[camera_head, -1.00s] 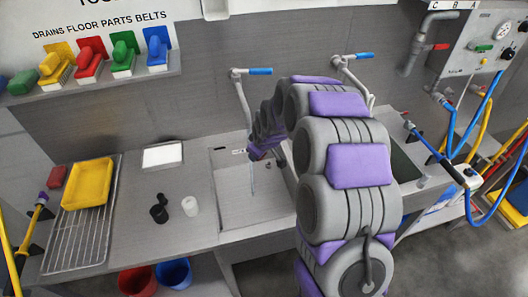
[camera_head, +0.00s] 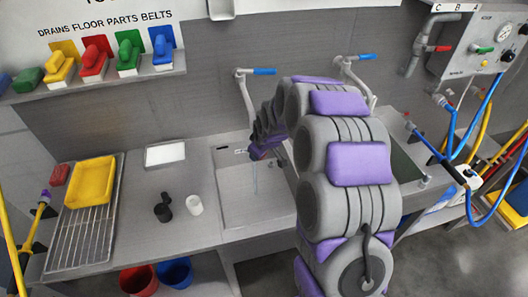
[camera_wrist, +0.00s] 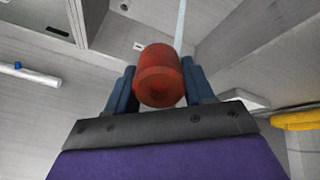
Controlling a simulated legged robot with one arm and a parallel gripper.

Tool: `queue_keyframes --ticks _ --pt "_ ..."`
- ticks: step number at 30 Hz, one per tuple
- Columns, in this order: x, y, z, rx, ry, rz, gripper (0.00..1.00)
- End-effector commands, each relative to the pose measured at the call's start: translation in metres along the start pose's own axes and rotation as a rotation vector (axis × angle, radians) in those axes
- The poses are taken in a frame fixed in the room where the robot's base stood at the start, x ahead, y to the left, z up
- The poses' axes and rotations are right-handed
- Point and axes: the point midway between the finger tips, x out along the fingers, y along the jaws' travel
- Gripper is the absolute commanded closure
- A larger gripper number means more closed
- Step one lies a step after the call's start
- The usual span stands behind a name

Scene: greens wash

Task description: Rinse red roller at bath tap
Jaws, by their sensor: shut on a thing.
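The red roller (camera_wrist: 160,78), a short cylinder with a hole in its end, sits between the two dark blue fingers of my gripper (camera_wrist: 161,88) in the wrist view. My gripper is shut on it. In the head view my arm reaches over the left basin (camera_head: 235,197), and the roller is hidden there. A thin water stream (camera_head: 255,180) falls into that basin beside my arm's end. The stream (camera_wrist: 180,25) runs down to the roller in the wrist view; I cannot tell whether it touches it. The left tap with a blue lever (camera_head: 264,72) stands behind the basin.
A yellow tray (camera_head: 91,183) sits on a wire rack (camera_head: 75,250). A second basin (camera_head: 405,165) is at right, partly behind my arm.

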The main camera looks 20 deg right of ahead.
Motion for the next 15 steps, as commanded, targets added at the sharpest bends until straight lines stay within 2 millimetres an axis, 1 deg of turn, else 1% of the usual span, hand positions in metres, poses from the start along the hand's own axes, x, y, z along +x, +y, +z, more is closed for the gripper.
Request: queue_keyframes --ticks 8,15 --pt "-0.0002 0.0013 0.0011 0.002 0.002 -0.003 0.79" --pt "-0.0003 -0.0073 -0.0037 0.000 0.001 -0.003 0.79"
